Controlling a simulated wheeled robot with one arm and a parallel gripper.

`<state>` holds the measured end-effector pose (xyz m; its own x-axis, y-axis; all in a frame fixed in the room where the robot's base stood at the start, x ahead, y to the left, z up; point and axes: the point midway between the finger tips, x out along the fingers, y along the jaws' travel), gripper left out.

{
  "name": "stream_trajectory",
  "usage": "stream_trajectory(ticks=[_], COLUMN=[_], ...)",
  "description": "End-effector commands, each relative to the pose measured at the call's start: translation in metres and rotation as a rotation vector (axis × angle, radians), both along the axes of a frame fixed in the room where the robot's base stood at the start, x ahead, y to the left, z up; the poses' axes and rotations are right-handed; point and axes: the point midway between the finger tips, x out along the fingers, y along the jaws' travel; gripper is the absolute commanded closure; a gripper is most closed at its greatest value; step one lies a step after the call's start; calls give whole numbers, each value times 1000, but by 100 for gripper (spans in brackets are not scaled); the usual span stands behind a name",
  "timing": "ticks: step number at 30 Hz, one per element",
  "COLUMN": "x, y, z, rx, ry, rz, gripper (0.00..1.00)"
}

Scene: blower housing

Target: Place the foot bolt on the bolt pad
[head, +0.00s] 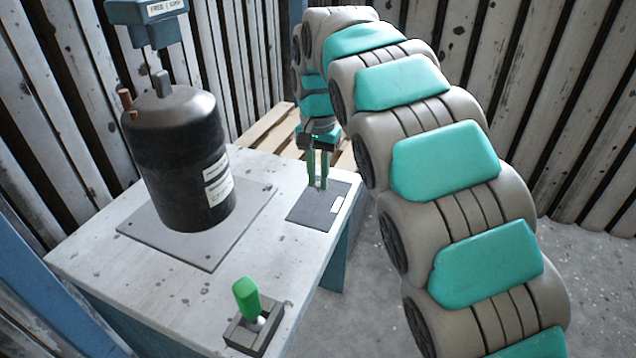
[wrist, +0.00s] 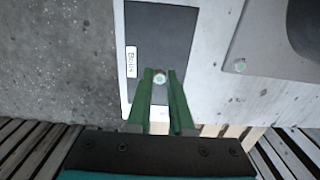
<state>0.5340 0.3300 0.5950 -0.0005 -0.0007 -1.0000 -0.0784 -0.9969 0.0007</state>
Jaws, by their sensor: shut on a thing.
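The bolt pad (head: 330,214) is a flat dark grey sheet with a white label at the right edge of the white table. It also shows in the wrist view (wrist: 172,37), where its label reads "Bolts". My gripper (head: 319,185) points down over the pad, with its green fingers close together. In the wrist view my gripper (wrist: 160,82) is shut on the foot bolt (wrist: 159,78), whose pale round head shows between the fingertips. The bolt is over the pad; I cannot tell whether it touches it.
A black tank (head: 180,160) stands on a grey plate (head: 205,250) on the table (head: 115,277). A green-handled lever (head: 247,300) on a block sits at the front. A blue-grey tool (head: 148,22) hangs above the tank. A wooden pallet (head: 265,130) lies behind.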

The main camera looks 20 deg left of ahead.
Motion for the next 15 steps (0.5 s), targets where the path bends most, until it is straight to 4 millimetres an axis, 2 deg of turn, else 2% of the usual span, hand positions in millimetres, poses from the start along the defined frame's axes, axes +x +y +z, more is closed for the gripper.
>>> stream_trajectory(ticks=[1,4,15], x=[-1,-1,0], y=[0,0,0], z=[-9,-17,-21], rx=[-2,-1,0], ry=[3,1,0], rz=[0,0,0], gripper=[100,100,100])
